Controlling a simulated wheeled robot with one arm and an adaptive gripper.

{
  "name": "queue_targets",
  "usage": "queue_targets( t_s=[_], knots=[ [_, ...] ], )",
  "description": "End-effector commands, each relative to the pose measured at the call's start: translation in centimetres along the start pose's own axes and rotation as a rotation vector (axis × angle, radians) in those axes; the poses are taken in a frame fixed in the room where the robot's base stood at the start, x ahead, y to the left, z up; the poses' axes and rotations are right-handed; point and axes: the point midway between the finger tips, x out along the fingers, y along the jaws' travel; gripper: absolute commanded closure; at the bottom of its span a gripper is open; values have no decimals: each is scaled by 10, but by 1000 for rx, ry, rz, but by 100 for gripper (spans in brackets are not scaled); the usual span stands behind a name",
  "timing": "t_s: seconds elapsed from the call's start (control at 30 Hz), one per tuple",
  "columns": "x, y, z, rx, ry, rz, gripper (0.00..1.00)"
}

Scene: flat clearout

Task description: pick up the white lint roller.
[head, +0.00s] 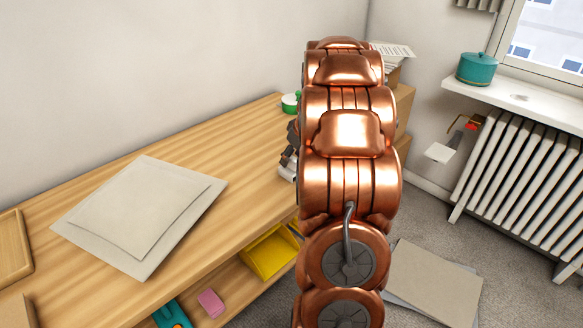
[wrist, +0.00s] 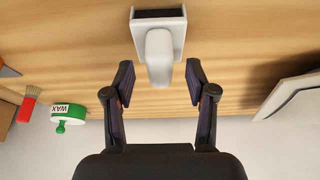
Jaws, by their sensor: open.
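A white object (wrist: 172,22) that looks like the white lint roller lies on the wooden top in the wrist view. It has a pale block with a dark end and a rounded part pointing toward me. My gripper (wrist: 160,76) is open, with one finger on each side of the rounded part. Gaps show on both sides, and I see no contact.
A green wax tin (wrist: 68,112) and a red-handled brush (wrist: 29,108) are at the left in the wrist view. Grey flat sheets (head: 140,212) lie on the wooden top (head: 110,175). A yellow tray (head: 268,256) sits on the shelf below. The wall is close behind.

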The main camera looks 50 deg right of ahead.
Motion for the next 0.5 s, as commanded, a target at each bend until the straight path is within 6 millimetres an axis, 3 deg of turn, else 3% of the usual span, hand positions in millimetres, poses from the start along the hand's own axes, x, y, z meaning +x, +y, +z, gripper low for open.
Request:
queue_targets(
  t_s=[0.13, 0.37, 0.5],
  knots=[
    [12, 0, 0, -1, 0, 1, 44],
    [14, 0, 0, -1, 1, 2, 44],
    [14, 0, 0, -1, 1, 2, 55]
  ],
)
